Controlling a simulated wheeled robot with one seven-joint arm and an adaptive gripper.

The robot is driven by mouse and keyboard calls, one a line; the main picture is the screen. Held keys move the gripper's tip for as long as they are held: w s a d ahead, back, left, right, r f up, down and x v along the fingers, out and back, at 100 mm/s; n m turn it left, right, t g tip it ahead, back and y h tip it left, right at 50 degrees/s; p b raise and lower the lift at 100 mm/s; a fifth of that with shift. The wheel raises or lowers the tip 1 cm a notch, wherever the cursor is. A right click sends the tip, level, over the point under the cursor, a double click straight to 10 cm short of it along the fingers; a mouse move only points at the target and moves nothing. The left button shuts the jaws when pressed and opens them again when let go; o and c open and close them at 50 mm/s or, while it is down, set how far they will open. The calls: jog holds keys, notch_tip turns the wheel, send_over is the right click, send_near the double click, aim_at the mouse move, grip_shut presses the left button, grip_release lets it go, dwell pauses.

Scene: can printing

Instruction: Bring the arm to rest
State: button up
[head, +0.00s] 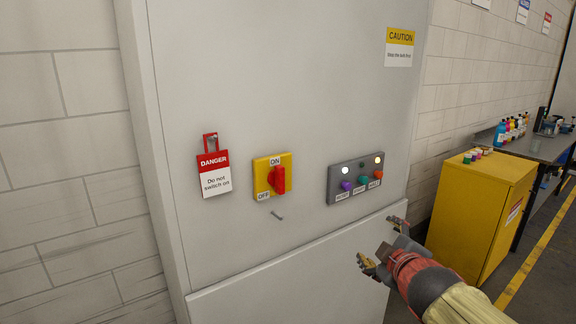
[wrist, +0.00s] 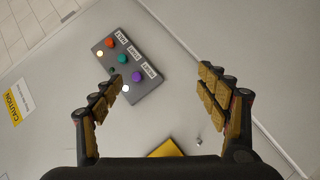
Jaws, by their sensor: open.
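My gripper (head: 382,240) is open and empty in the head view, at the lower right in front of the light grey cabinet (head: 250,90). In the wrist view its two fingers (wrist: 163,105) stand wide apart with nothing between them. The grey button panel (head: 355,178) is on the cabinet face above and left of the gripper. It has purple, teal and orange buttons and two lit white lamps. The panel also shows in the wrist view (wrist: 128,68), beyond the left finger. The gripper appears apart from the cabinet face.
A yellow switch plate (head: 272,176) with a red knob (head: 279,179) and a red DANGER tag (head: 214,174) are on the cabinet. A peg (head: 277,215) sticks out below. A yellow cabinet (head: 480,215) and a table (head: 540,147) with bottles stand at right.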

jog(key=s+d+f+m+g+h, duration=0.2)
jog(key=s+d+f+m+g, duration=0.2)
jog(key=s+f+m, duration=0.3)
jog(key=s+a+f+m+g+p, duration=0.1)
jog(key=s+a+f+m+g, duration=0.1)
jog(key=s, duration=0.6)
jog(key=s+a+f+m+g+p, duration=0.1)
jog(key=s+f+m+g, duration=0.1)
jog(key=s, duration=0.6)
jog(key=s+a+r+y+p, duration=0.1)
jog(key=s+a+r+y, duration=0.1)
jog(key=s+a, duration=0.2)
jog(key=shift+s, duration=0.7)
jog(key=shift+r, duration=0.1)
